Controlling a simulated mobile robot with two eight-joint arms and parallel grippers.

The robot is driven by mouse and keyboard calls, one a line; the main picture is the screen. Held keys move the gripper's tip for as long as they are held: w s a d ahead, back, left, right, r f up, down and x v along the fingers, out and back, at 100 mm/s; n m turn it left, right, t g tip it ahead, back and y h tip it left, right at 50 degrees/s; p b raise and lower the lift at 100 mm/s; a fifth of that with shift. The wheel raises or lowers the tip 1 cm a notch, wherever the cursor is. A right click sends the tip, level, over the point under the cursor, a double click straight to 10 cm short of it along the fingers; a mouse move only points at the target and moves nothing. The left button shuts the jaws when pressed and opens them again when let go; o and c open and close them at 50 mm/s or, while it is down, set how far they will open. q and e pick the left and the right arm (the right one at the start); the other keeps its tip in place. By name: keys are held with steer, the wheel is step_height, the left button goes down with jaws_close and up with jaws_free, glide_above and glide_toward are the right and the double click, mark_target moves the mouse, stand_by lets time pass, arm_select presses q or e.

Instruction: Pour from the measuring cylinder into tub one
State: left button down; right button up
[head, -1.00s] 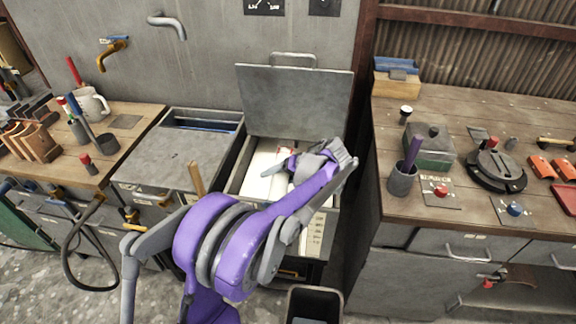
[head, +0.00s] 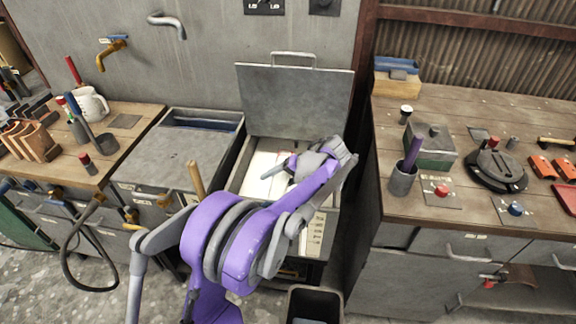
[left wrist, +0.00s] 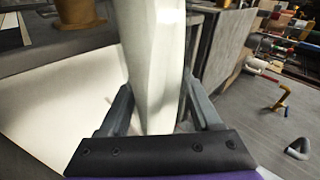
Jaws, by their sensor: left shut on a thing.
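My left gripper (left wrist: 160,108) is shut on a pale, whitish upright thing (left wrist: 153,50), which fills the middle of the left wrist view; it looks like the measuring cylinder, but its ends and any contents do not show. In the head view my left gripper (head: 287,166) is over an open grey tub (head: 235,181) with a pale inside and a raised lid. My purple arm hides part of this tub. A second grey tub (head: 180,150) stands to its left, with blue showing in its back slot. I cannot tell which is tub one. My right gripper is not in view.
The raised lid (head: 293,100) stands behind the open tub. A workbench (head: 440,105) with a cup (head: 403,180) is on the right; another bench (head: 130,115) with tools is on the left. A dark bin (head: 313,300) stands on the floor in front. Taps (head: 112,50) project from the wall.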

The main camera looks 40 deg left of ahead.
arm_select(q)
steer(key=shift+f, duration=0.1)
stand_by(0.6)
steer(key=shift+f+g+b, duration=0.3)
steer(key=shift+f, duration=0.05)
steer(key=shift+m+h, duration=0.3)
stand_by(0.9)
steer(key=shift+f+g, duration=0.2)
steer(key=shift+g, duration=0.3)
steer(key=shift+r, duration=0.2)
stand_by(0.8)
steer(key=shift+r+m+g+h+p, duration=0.3)
steer(key=shift+r+m+g+h, duration=0.05)
steer(key=shift+m+g+h, duration=0.05)
